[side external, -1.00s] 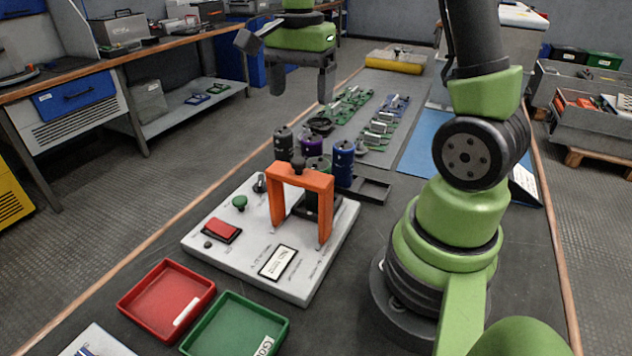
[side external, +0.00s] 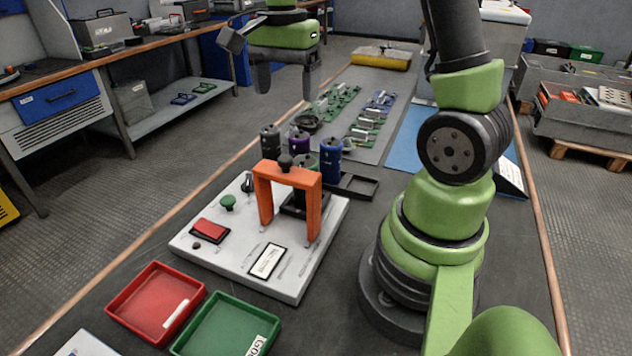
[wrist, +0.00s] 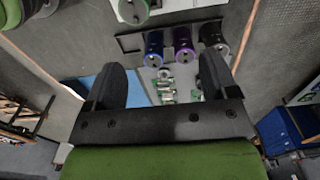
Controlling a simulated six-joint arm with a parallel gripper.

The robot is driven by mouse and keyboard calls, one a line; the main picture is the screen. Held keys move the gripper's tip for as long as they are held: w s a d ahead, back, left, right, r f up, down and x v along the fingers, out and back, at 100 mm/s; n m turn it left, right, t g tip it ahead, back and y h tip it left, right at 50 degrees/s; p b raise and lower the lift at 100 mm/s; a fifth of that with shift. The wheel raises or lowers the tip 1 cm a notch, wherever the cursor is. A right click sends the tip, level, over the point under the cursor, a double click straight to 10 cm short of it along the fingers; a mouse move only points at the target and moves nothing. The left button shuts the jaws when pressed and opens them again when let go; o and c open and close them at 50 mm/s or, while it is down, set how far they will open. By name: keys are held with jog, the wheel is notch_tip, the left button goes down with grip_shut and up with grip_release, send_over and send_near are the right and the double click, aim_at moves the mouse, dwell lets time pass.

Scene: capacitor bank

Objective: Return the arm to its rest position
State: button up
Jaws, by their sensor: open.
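My gripper (side external: 285,78) is raised above the far part of the bench in the side view, behind the row of capacitors. It is open, and nothing shows between its fingers. In the wrist view its two dark fingers (wrist: 162,85) stand wide apart, with the bench far below. A blue capacitor (side external: 330,158), a purple capacitor (side external: 299,145) and a black capacitor (side external: 270,140) stand upright behind the orange frame (side external: 287,178). They also show in the wrist view, blue (wrist: 154,45), purple (wrist: 183,42) and black (wrist: 212,37), apart from my gripper.
The orange frame stands on a pale test panel (side external: 215,250) with a red button (side external: 210,231). A red tray (side external: 150,315) and a green tray (side external: 215,325) lie in front. Green and blue circuit boards (side external: 335,100) lie beyond the capacitors, beside a blue mat (side external: 415,140).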

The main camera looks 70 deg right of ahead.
jog(key=s+a+r+n+t+y, duration=0.2)
jog(key=s+a+r+n+t, duration=0.55)
jog(key=s+a+n, duration=0.55)
jog(key=m+g+y, duration=0.6)
jog(key=m+y, duration=0.2)
jog(key=m, duration=0.4)
send_over(312, 157)
jog(key=f, duration=1.2)
jog(key=shift+s+f, duration=0.15)
jog(key=shift+s, duration=0.1)
jog(key=d+f+m+t+y, duration=0.1)
jog(key=f, duration=0.1)
jog(key=s+d+f+m+t+y, duration=0.1)
jog(key=d+f+m, duration=0.1)
jog(key=d+f+m+t+y, duration=0.1)
jog(key=f+m+t, duration=0.1)
jog(key=shift+s+d+f+y, duration=0.15)
jog(key=shift+s+d+y, duration=0.15)
jog(key=shift+d, duration=0.1)
jog(key=shift+x, duration=3.7)
jog(key=shift+f, duration=0.1)
